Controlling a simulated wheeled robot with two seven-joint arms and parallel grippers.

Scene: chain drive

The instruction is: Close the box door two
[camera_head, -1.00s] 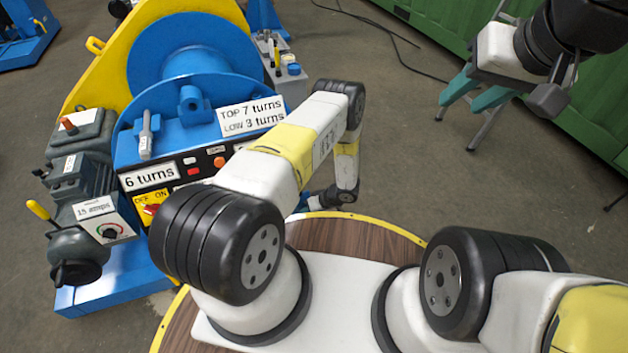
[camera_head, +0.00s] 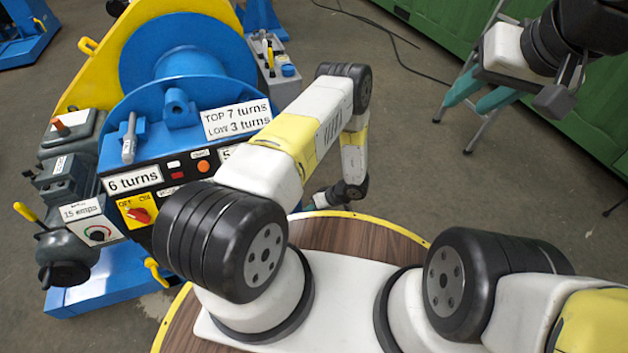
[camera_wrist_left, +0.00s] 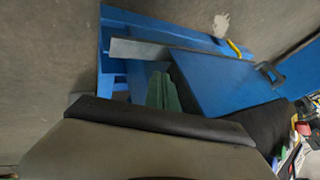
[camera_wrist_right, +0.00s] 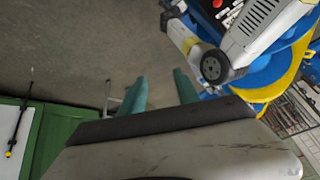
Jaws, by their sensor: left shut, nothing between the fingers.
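A blue panel (camera_wrist_left: 222,82) with a dark handle (camera_wrist_left: 268,74) lies across the left wrist view; it looks like a box door, but I cannot tell whether it is door two. A grey metal strip (camera_wrist_left: 140,48) runs beyond its left end. My left gripper (camera_wrist_left: 163,90) is shut and empty, its teal fingers close to the panel's left edge; contact cannot be told.
The blue winch machine (camera_head: 110,290) carries a switch console (camera_head: 200,165), a motor with a dial (camera_head: 98,234) and a low yellow handle (camera_head: 156,272). A green container (camera_head: 585,110) stands right.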

